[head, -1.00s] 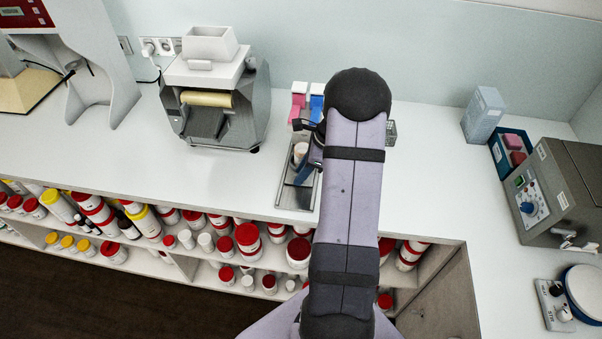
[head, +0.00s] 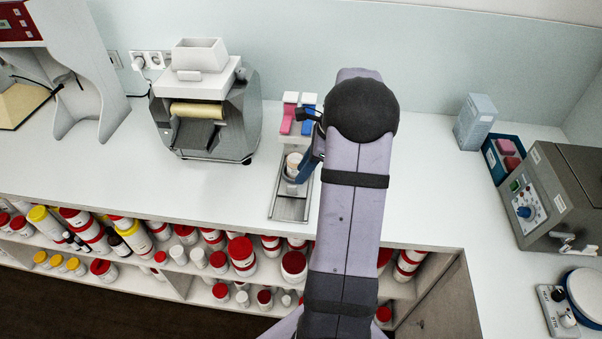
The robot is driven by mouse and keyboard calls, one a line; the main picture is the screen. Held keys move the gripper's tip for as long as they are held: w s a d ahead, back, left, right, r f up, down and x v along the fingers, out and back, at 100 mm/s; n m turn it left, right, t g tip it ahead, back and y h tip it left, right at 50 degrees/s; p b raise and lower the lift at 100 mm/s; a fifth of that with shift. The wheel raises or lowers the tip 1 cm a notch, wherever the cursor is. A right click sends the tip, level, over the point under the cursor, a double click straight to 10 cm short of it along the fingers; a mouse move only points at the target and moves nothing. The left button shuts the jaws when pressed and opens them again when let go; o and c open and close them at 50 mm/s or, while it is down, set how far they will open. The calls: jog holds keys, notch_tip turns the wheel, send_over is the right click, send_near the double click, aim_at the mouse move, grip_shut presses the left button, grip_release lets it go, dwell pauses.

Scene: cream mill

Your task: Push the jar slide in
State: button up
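The jar slide (head: 290,208) is a narrow metal tray on the white counter, in front of a small stand with a pink and a blue lever. A pale round jar (head: 293,163) stands upright at the slide's far part. My gripper (head: 302,172) is low beside the jar, on its right. A dark blue part there seems to belong to it, and whether it touches jar or slide cannot be told. My arm hides most of the gripper, and its finger opening does not show.
A grey mill with a white hopper (head: 203,55) stands left of the slide. The pink lever (head: 288,118) and blue lever (head: 308,108) rise behind it. A grey device (head: 550,195) is at the right. Counter between mill and slide is clear.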

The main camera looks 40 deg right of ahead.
aim_at(291, 186)
jog(key=f+y+b, duration=0.1)
jog(key=f+b, duration=0.1)
jog(key=s+f+t+y+b, duration=0.1)
jog(key=f+b, duration=0.1)
jog(key=f, duration=0.1)
jog(key=shift+s+y, duration=0.2)
jog(key=shift+y, duration=0.1)
jog(key=t+y+b, duration=0.1)
jog(key=b, duration=0.1)
jog(key=d+f+t+b, duration=0.1)
jog(key=shift+s+f+m+y+b, duration=0.2)
jog(key=shift+f+m+y+b, duration=0.1)
jog(key=shift+y+b, duration=0.1)
jog(key=shift+s+d+t+y+b, duration=0.1)
jog(key=shift+d+t+y+b, duration=0.15)
jog(key=shift+t+y+b, duration=0.45)
jog(key=shift+s+d+r+t+y+b, duration=0.1)
jog(key=shift+d+r+t+y+b, duration=0.3)
jog(key=shift+t, duration=0.6)
jog(key=shift+w+a, duration=0.25)
jog(key=shift+w, duration=0.05)
jog(key=shift+p+x, duration=1.2)
jog(key=shift+x, duration=2.05)
jog(key=shift+f, duration=0.2)
grip_shut()
